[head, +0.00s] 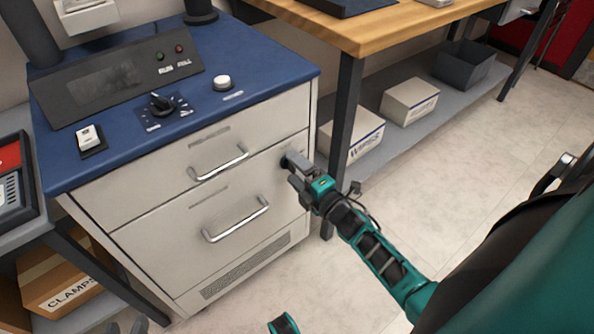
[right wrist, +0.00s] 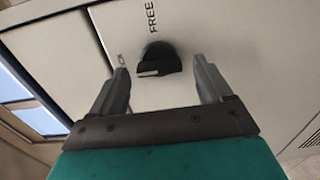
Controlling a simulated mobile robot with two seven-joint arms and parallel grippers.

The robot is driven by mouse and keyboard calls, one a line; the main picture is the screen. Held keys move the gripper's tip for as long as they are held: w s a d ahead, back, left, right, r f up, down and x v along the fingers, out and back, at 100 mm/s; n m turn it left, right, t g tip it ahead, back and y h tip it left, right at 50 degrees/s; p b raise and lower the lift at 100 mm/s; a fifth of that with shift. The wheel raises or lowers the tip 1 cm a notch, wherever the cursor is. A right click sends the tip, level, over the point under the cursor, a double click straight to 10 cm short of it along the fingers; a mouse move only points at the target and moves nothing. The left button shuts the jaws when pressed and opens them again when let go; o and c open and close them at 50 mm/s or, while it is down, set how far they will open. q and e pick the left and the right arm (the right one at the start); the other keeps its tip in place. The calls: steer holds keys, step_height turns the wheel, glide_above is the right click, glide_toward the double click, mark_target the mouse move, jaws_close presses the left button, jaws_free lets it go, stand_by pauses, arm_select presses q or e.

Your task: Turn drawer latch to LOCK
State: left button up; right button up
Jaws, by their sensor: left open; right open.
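The drawer latch is a dark round knob (right wrist: 160,62) on the pale drawer front in the right wrist view. A pale mark shows on its lower left edge. The word FREE is printed above it; another label to its left is mostly hidden by a finger. In the head view the latch (head: 284,162) shows as a dark spot at the right of the cabinet front. My right gripper (right wrist: 163,85) is open, its fingers on either side of the knob with gaps; it also shows in the head view (head: 292,171).
The cabinet has a blue top (head: 255,70) with a control panel, a rotary dial and a white button. Two bar handles (head: 220,163) stick out left of the latch. A wooden table (head: 370,30) with a lower shelf of boxes stands to the right. Floor below is clear.

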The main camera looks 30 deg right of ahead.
arm_select(q)
steer(key=shift+s+a+r+p, duration=0.15)
steer(key=shift+a+r+p, duration=0.35)
steer(key=shift+p, duration=0.7)
arm_select(e)
steer(key=s+d, duration=0.1)
steer(key=s, duration=1.2)
arm_select(q)
steer(key=shift+d+r, duration=0.1)
steer(key=shift+r, duration=0.05)
arm_select(e)
steer(key=shift+w, duration=0.1)
